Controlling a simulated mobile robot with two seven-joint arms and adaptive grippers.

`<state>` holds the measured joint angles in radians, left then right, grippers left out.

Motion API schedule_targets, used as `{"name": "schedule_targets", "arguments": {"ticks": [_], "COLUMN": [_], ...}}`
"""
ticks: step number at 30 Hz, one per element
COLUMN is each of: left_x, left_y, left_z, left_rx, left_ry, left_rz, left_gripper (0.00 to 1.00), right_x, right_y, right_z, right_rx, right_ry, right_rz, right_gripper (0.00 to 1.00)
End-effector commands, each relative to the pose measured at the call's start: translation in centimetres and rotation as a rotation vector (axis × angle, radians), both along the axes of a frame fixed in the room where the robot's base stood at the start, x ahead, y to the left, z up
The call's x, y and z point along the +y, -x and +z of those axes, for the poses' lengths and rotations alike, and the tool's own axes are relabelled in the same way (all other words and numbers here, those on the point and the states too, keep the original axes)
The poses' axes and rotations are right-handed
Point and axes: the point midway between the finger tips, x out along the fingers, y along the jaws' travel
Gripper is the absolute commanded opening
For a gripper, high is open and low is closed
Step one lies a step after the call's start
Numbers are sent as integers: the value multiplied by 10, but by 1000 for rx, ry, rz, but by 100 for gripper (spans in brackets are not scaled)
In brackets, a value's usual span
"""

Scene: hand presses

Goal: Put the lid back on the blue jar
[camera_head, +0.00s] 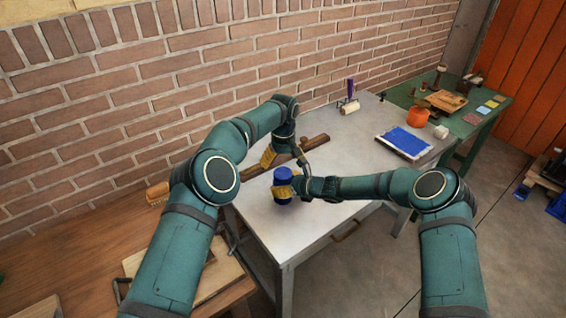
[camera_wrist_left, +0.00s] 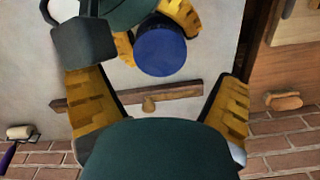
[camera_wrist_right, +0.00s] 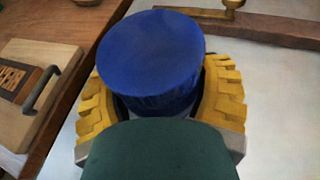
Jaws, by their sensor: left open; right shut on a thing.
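The blue jar (camera_head: 284,175) stands upright on the grey table, towards its left end. Its top is a flat, closed blue disc, also seen in the left wrist view (camera_wrist_left: 160,52) and the right wrist view (camera_wrist_right: 150,50). No opening shows, and no separate lid is in view; I cannot tell whether the disc is the lid. My right gripper (camera_head: 285,190) is shut around the jar's side, its yellow fingers below the top. My left gripper (camera_head: 284,159) is open and empty, above and behind the jar, apart from it.
A dark wooden bar (camera_head: 310,143) with a small knob (camera_wrist_left: 149,104) lies behind the jar. A roller (camera_head: 349,106) and a blue-faced tray (camera_head: 405,141) are farther right. A brick wall (camera_head: 110,90) rises behind, and a wooden bench (camera_head: 80,240) stands left.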

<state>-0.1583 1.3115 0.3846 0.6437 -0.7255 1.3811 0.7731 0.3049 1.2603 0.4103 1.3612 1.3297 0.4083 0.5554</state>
Motion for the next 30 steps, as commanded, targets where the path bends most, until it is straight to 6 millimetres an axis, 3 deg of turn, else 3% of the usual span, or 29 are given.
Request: {"name": "schedule_targets", "arguments": {"ticks": [5,21,30], "left_x": [0,0,0], "left_y": [0,0,0], "left_z": [4,31,35], "left_rx": [-1,-1,-1], "left_ry": [0,3,3], "left_rz": [122,989,1129], "left_gripper": [92,92,92], "right_x": [0,0,0], "right_y": [0,0,0], "right_z": [0,0,0], "right_rx": [0,0,0], "right_ry": [0,0,0], "right_rz": [0,0,0], "right_gripper": [0,0,0]}}
